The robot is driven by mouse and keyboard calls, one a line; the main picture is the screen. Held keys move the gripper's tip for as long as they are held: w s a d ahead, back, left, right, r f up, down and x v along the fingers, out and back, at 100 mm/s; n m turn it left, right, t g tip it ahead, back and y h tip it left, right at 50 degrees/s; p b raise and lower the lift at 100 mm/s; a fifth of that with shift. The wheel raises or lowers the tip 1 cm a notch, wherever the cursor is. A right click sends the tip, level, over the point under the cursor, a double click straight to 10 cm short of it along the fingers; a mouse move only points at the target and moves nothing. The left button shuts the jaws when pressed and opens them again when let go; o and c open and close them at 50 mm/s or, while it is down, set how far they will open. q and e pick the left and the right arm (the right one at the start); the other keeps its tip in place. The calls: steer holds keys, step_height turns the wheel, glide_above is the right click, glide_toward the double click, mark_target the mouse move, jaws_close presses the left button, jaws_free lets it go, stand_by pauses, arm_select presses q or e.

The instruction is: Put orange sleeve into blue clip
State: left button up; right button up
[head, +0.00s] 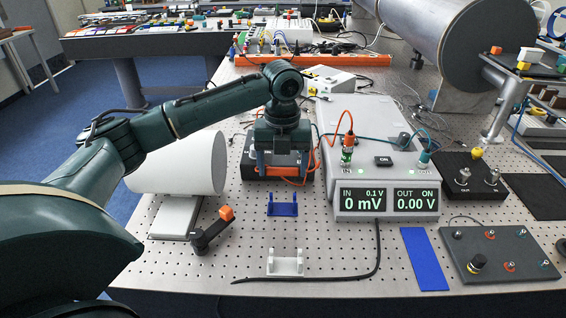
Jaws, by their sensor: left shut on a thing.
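My left gripper (281,162) points down over the perforated table, in front of a black box. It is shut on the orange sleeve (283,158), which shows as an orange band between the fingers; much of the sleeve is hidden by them. The blue clip (283,208) is an open cradle with two upright ends on the table, nearer the front and below the gripper in the head view. The sleeve and the clip appear apart. My right gripper is not in view.
A white clip (285,265) stands nearer the front edge. A dark lever with an orange knob (226,213) is at left, near a large white cylinder (180,165). A grey meter (385,185) with orange cables stands right. A black cable (376,245) runs along the front.

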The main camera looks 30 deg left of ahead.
arm_select(q)
steer(key=shift+f+b, duration=0.3)
steer(key=shift+f, duration=2.25)
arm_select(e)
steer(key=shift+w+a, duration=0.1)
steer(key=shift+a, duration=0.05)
arm_select(q)
steer(key=shift+p, duration=0.45)
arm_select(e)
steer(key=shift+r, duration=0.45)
arm_select(q)
steer(key=shift+f, duration=1.9)
steer(key=o, duration=1.2)
